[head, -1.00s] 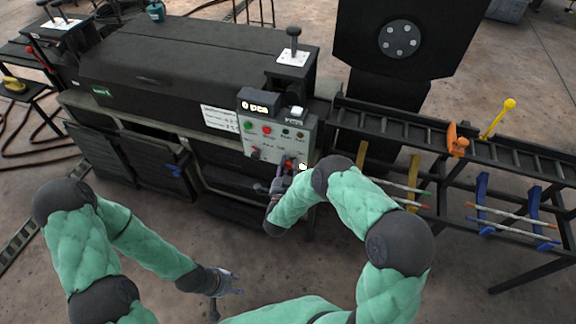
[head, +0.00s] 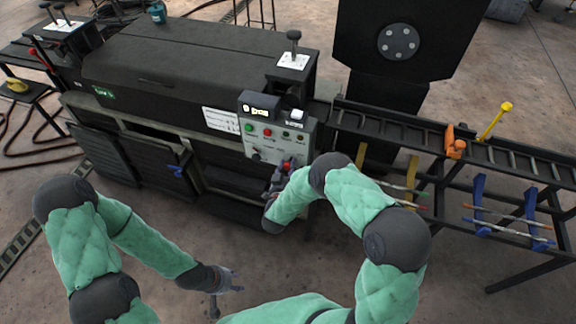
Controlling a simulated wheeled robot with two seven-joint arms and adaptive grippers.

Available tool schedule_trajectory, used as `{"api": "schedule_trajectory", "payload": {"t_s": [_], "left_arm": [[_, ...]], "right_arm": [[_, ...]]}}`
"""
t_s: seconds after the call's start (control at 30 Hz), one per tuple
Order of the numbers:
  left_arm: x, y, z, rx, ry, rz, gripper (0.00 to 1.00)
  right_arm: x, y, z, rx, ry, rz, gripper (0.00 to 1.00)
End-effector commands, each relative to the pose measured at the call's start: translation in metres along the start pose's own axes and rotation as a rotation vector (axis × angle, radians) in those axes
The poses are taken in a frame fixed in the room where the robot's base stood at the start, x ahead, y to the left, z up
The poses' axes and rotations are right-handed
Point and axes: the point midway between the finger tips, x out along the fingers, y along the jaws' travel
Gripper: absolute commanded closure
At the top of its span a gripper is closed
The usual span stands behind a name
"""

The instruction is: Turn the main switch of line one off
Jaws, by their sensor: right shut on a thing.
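The grey control panel (head: 262,143) stands on the front of the dark machine, with a display, buttons and knobs. My left gripper (head: 236,280) is open and empty, low in front of the machine and well away from the panel.
A green label (head: 103,92) sits on the machine's left front. A roller rack (head: 400,128) with an orange clamp (head: 456,142) and a yellow lever (head: 494,121) extends right. A joystick box (head: 292,62) stands above the panel. The floor in front is clear.

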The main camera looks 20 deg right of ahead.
Motion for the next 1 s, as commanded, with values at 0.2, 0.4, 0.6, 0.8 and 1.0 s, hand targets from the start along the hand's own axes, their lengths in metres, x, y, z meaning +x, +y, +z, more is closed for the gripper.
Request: {"api": "schedule_trajectory", "payload": {"t_s": [0.2, 0.4, 0.6, 0.8, 1.0], "left_arm": [[-0.009, 0.003, 0.0, 0.0, 0.0, 0.0, 0.6], [-0.015, 0.005, 0.001, 0.0, 0.0, 0.0, 0.6], [-0.021, 0.008, 0.001, 0.0, 0.0, 0.0, 0.6], [-0.026, 0.009, 0.001, 0.0, 0.0, 0.0, 0.6], [-0.029, 0.01, 0.001, 0.0, 0.0, 0.0, 0.6]], "right_arm": [[0.002, -0.001, -0.005, -0.2, -0.016, 0.027, 0.97], [0.002, -0.002, -0.005, -0.387, -0.037, 0.047, 0.97], [0.002, -0.003, -0.005, -0.57, -0.057, 0.068, 0.97], [0.003, -0.003, -0.005, -0.73, -0.076, 0.088, 0.97], [0.003, -0.004, -0.005, -0.849, -0.088, 0.101, 0.97]]}}
